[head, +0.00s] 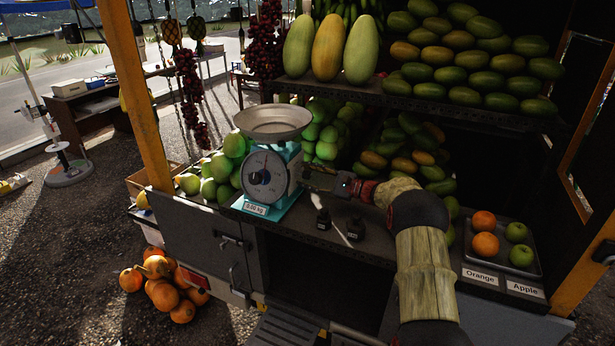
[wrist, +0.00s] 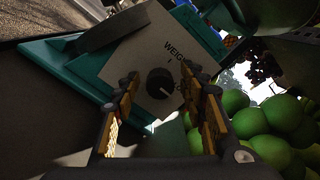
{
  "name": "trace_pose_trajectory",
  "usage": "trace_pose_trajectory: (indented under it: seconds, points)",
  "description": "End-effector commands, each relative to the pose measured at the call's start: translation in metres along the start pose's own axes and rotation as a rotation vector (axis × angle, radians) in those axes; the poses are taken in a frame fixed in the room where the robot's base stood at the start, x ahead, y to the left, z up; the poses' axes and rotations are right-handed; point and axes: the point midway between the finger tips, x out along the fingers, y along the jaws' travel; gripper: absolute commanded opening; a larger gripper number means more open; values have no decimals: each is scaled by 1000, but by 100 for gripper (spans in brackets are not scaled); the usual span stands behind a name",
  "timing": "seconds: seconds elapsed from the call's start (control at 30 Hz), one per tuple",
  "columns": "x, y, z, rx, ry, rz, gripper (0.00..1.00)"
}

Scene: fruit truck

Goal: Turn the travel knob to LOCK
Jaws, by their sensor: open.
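The teal scale (head: 288,203) with a round dial and a metal pan (head: 273,121) stands on the stall counter. In the wrist view its side panel (wrist: 143,60) carries a dark round travel knob (wrist: 160,83). The word WEIGH is readable above the knob. A second label to the right is mostly hidden by a finger. A pale line on the knob appears to point to the lower right. My gripper (wrist: 162,86) is open, with one finger on each side of the knob; I cannot tell whether they touch it. The knob is not visible in the head view.
Green fruit (wrist: 265,120) is piled close to the gripper's right in the wrist view. A tray (head: 533,268) with oranges and apples lies at the right.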

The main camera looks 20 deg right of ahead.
Motion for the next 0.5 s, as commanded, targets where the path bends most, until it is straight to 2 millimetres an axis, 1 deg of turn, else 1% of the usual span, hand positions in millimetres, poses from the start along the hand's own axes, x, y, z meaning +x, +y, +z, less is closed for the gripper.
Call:
trace_pose_trajectory:
  seconds: [0.17,0.27,0.37,0.5]
  points:
    - [0,0,0,0,0,0,42]
    - [-6,0,0,0,0,-1,42]
    - [-18,-1,0,-1,1,-2,42]
    - [-45,-1,-1,-1,2,-2,42]
